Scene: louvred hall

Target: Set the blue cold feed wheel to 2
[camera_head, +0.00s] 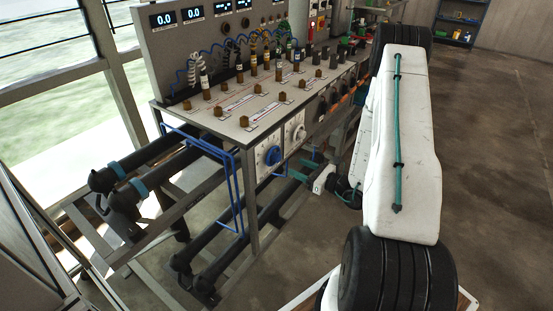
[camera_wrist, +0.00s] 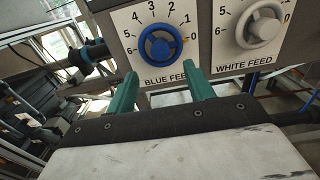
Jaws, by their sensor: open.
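The blue feed wheel (camera_wrist: 160,46) is a round blue handwheel on a white dial plate numbered 0 to 6, lettered "BLUE FEE…" with the end hidden by a finger. In the head view the blue wheel (camera_head: 272,155) is on the end panel of the bench. My gripper (camera_wrist: 161,75) is open, its two teal fingers apart and pointing at the panel, just below the wheel in the wrist view. Nothing is between them. In the head view my gripper (camera_head: 302,168) is right of and lower than the wheel.
A white feed wheel (camera_wrist: 262,28) on its own dial is right of the blue one. Dark pipes (camera_head: 150,160) and blue tubing (camera_head: 235,190) are left of and below the panel. The bench top (camera_head: 215,122) carries several fittings. Open floor lies at the right.

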